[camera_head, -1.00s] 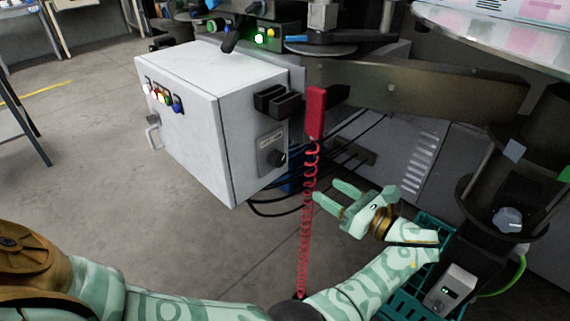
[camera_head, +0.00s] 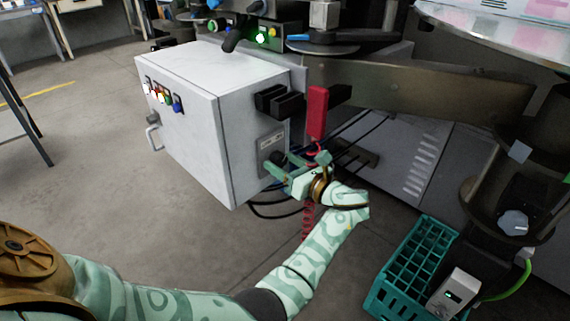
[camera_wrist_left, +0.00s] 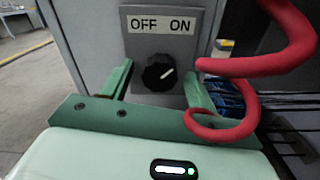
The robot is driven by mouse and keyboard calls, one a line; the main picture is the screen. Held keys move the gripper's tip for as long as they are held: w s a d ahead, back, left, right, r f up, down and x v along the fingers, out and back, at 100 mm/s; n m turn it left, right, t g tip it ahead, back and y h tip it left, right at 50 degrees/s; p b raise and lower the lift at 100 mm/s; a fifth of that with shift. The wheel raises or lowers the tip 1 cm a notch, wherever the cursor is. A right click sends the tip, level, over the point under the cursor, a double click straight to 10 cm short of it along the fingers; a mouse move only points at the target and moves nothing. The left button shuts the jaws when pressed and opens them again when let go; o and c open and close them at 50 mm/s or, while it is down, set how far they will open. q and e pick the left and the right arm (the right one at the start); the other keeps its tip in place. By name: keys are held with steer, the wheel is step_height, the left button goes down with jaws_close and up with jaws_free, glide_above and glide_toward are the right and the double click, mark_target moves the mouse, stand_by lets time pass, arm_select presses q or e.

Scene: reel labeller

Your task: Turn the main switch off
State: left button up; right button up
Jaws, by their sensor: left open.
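The main switch is a round black knob (camera_wrist_left: 158,73) on a grey plate (camera_wrist_left: 190,48) marked OFF on the left and ON on the right. Its light pointer mark tilts up to the right, toward ON. The plate (camera_head: 271,141) is on the right side of the white control cabinet (camera_head: 180,72). My left gripper (camera_head: 274,166) is open at the switch and partly hides the knob in the head view. In the left wrist view its fingers (camera_wrist_left: 160,84) are on either side of the knob; whether they touch it I cannot tell. My right gripper is not in view.
A red coiled cord (camera_wrist_left: 236,64) hangs close to the gripper's right finger, below a red handle (camera_head: 317,112). Black blocks (camera_head: 272,99) stick out above the switch. A teal crate (camera_head: 378,300) is on the floor at lower right.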

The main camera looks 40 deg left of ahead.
arm_select(q)
steer(key=shift+c, duration=0.3)
steer(key=c, duration=0.9)
